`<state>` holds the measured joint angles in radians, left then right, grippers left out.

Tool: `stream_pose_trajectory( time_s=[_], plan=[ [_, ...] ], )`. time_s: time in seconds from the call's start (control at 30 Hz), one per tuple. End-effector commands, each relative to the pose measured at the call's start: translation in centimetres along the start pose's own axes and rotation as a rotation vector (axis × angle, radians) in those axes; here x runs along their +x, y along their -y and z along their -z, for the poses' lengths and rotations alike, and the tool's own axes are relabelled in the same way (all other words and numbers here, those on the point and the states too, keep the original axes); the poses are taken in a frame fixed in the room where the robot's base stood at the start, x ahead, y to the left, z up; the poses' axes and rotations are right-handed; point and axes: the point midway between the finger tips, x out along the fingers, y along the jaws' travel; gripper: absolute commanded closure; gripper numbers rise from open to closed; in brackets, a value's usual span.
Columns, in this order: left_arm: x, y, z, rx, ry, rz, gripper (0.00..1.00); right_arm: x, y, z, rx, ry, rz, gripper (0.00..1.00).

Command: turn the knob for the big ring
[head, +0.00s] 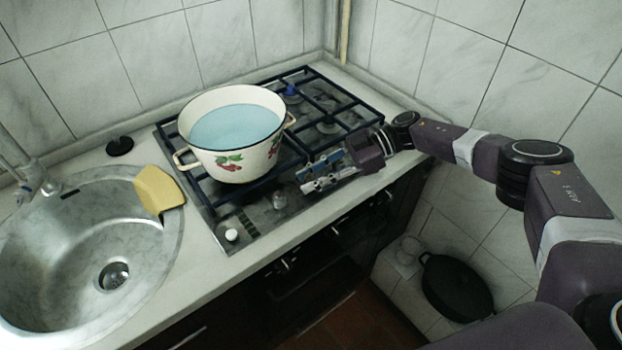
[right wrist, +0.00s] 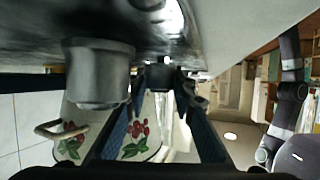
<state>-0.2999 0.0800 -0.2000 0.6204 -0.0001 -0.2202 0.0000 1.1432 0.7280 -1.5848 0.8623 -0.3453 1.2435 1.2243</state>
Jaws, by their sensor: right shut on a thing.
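The gas stove (head: 250,222) has a control strip along its front edge. A grey knob (head: 279,200) stands on this strip, left of my right gripper (head: 306,178). In the right wrist view, a large grey knob (right wrist: 98,72) is close by, left of the fingers. My right gripper (right wrist: 161,84) is shut on another, darker stove knob (right wrist: 160,74), mostly hidden by the fingers in the head view. Which burner this knob serves cannot be told. My left gripper is not in view.
A white enamel pot (head: 237,162) with bluish liquid stands on the stove's left grate, close behind my right gripper. A white button (head: 231,235) is on the strip. A black pan (head: 456,287) is low at right.

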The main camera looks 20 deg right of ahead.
Motion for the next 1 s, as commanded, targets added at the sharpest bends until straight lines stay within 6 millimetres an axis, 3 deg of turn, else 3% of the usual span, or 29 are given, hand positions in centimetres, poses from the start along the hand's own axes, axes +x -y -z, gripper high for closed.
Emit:
stream_pose_trajectory(
  time_s=[0.13,0.17,0.3,0.67,0.77,1.0],
  plan=[
    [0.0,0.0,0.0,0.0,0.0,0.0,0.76,0.1,0.0,0.1,-0.001,-0.001,0.0,1.0],
    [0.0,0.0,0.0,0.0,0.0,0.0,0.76,0.1,0.0,0.1,-0.001,-0.001,0.0,0.74],
    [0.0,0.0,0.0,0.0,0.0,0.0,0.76,0.1,0.0,0.1,-0.001,-0.001,0.0,0.59],
    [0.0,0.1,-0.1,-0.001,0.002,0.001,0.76,-0.4,-0.1,0.0,0.0,0.0,-0.002,0.58],
    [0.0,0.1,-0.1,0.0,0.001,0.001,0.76,-1.6,-0.1,0.0,0.0,0.0,-0.004,0.58],
    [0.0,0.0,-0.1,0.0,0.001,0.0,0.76,-6.7,-0.1,0.0,0.0,0.001,-0.005,0.58]
  ],
)
